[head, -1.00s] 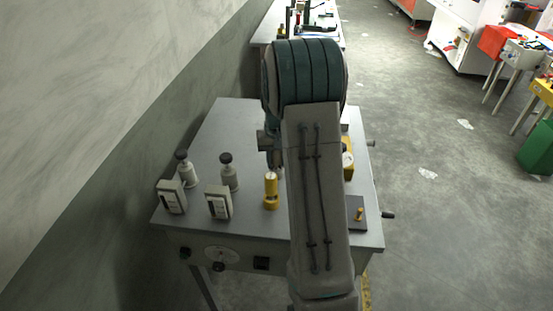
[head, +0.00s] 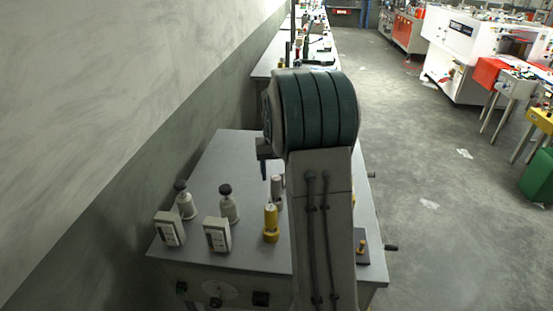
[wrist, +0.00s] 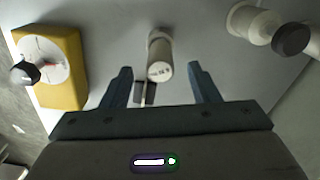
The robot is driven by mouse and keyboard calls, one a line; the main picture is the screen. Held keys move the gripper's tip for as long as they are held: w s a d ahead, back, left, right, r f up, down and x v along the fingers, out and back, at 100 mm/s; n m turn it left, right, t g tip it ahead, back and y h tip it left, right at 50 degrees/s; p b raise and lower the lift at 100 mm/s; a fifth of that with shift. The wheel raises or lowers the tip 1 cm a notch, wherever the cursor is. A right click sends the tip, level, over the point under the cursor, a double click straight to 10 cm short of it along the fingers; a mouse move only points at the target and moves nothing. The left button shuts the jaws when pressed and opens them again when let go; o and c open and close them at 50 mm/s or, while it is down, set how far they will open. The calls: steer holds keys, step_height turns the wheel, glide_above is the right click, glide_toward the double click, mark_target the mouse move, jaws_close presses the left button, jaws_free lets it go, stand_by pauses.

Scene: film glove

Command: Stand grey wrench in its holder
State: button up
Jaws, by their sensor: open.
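No wrench shape is clear in either view. A pale grey cylinder (wrist: 159,50) with marks on its end face appears between and beyond my fingers in the wrist view. It seems to be the grey cylinder (head: 278,190) behind the yellow one in the head view. A small dark and light piece (wrist: 145,93) shows between the finger bases; I cannot tell if it is the wrench. My gripper (wrist: 160,68) is open and empty, above the table. In the head view one dark finger shows left of my arm. I cannot identify the holder for certain.
The grey table (head: 225,155) bears a yellow cylinder (head: 271,224), two dark-capped bottles (head: 229,207) and two small meter boxes (head: 217,235). A yellow box with a dial (wrist: 72,65) is left in the wrist view. A dark block with a yellow knob (head: 362,252) is near the front right.

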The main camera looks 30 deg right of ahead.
steer(key=shift+r, duration=2.8)
